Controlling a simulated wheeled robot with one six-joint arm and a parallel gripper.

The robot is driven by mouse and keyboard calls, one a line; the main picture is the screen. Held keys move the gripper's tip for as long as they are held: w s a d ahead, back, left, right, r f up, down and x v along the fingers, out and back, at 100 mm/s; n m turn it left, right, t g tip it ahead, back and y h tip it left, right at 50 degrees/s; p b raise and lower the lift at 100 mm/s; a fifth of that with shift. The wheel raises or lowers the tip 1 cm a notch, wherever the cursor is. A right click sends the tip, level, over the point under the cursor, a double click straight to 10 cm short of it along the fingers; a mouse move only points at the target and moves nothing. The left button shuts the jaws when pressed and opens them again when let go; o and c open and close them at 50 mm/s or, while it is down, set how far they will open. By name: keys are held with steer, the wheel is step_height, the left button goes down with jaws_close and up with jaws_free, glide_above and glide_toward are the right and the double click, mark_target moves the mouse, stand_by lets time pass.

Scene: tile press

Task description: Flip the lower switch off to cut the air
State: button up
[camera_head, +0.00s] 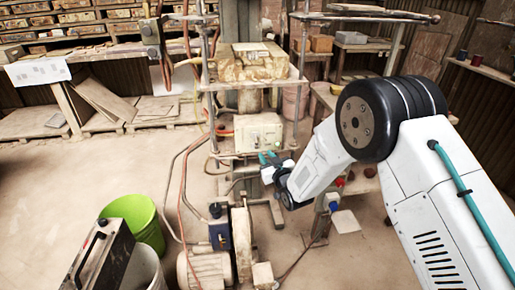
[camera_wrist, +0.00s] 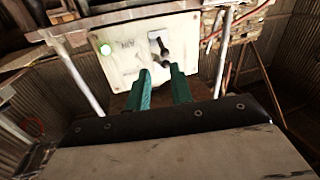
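A pale switch box (camera_head: 258,131) is mounted on the press frame in the head view. In the wrist view its front panel (camera_wrist: 122,60) shows a lit green lamp (camera_wrist: 104,48), faint lettering and a switch with a dark lever (camera_wrist: 163,49). I cannot tell whether this is the lower switch; my fingers cover part of the panel below it. My gripper (camera_wrist: 160,72) has two teal fingers standing apart with nothing between them, just in front of the panel's lower part. In the head view my gripper (camera_head: 270,158) is at the box's lower edge; contact is unclear.
The press frame's metal posts and shelf surround the box. Hoses hang to its left. A blue motor unit (camera_head: 221,226) stands below, with a green bucket (camera_head: 143,222) at lower left. A post with red and blue buttons (camera_head: 331,203) stands right of my gripper.

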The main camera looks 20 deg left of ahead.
mark_target(257, 147)
steer(key=x, duration=0.7)
steer(key=shift+a+f, duration=0.2)
steer(key=shift+a, duration=0.3)
steer(key=shift+w, duration=0.1)
jaws_close()
